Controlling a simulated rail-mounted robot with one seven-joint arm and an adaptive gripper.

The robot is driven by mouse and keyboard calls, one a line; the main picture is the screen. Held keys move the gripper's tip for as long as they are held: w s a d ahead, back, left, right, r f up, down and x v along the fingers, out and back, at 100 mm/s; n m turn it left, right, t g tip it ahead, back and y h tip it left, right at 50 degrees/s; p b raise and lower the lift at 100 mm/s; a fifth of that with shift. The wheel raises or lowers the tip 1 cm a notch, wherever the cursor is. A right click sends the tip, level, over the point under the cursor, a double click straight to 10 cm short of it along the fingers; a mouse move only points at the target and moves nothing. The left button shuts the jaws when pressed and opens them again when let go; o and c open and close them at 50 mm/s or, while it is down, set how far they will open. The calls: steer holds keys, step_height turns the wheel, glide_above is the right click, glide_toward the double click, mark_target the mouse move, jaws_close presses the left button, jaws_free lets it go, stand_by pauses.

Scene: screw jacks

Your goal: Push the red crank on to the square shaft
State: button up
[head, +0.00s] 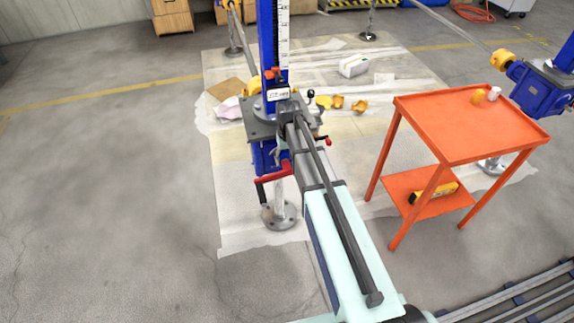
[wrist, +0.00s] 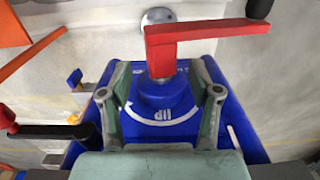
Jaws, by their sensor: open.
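The red crank (wrist: 162,52) stands at the front of the blue jack gearbox (wrist: 150,128), its hub in line with the round blue boss. Its arm runs to the right in the wrist view and ends in a black handle (wrist: 258,8). In the head view, the red crank (head: 274,173) shows below the gearbox (head: 262,155). The square shaft is hidden, so I cannot tell how far the hub sits on it. My gripper (wrist: 160,95) is open, with one finger on each side of the boss and hub. I cannot tell whether they touch.
A black lever with a red knob (wrist: 6,115) is left of my gripper in the wrist view. The blue column (head: 268,40) rises behind. An orange cart (head: 470,120) stands to the right. The floor at left is clear.

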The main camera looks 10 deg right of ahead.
step_height(320, 180, up, 7)
stand_by(0.3)
